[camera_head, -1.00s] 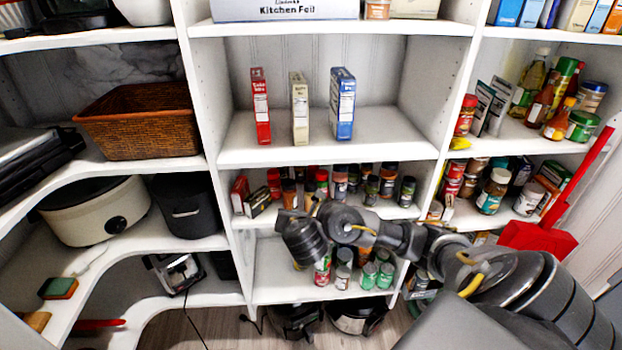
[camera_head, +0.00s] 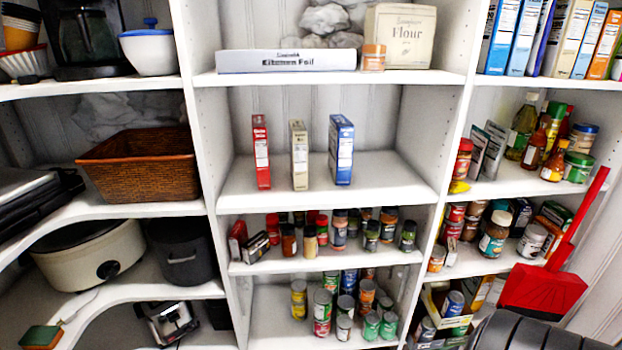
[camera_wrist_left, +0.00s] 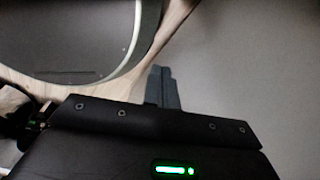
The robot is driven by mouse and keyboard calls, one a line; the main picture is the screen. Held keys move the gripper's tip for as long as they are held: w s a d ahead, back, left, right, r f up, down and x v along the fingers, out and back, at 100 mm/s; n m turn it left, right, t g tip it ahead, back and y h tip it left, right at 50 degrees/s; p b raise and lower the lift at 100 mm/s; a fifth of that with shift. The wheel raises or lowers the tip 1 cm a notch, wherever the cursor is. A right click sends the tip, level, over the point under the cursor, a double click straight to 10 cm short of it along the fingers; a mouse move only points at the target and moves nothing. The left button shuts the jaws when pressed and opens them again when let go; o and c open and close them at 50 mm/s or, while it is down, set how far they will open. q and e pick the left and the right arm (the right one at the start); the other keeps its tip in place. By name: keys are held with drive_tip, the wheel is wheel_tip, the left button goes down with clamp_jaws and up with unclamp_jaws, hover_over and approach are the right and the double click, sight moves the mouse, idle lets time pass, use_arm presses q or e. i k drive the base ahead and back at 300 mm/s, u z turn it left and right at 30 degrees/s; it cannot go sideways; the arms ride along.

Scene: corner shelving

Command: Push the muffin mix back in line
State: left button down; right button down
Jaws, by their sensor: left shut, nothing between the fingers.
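Three upright boxes stand apart in a row on the middle shelf (camera_head: 330,205) in the head view: a red box (camera_head: 261,152), a cream box (camera_head: 299,155) and a blue box (camera_head: 341,150). Their labels are too small for me to read surely which is the muffin mix. The front bottom edges of the red and cream boxes sit slightly nearer than the blue one's. My left gripper (camera_wrist_left: 165,88) shows only in the left wrist view, fingers together and empty, far from the boxes. My right gripper is not in view.
Kitchen foil (camera_head: 287,60) and flour (camera_head: 399,37) stand on the shelf above. Spice jars (camera_head: 338,229) and cans crowd the shelves below. White uprights flank the middle bay. A red dustpan (camera_head: 543,290) leans at the right. The shelf is bare around the boxes.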

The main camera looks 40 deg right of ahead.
sight(298, 135)
drive_tip(key=u, duration=2.2)
drive_tip(key=k, duration=0.9)
drive_tip(key=z, duration=1.55)
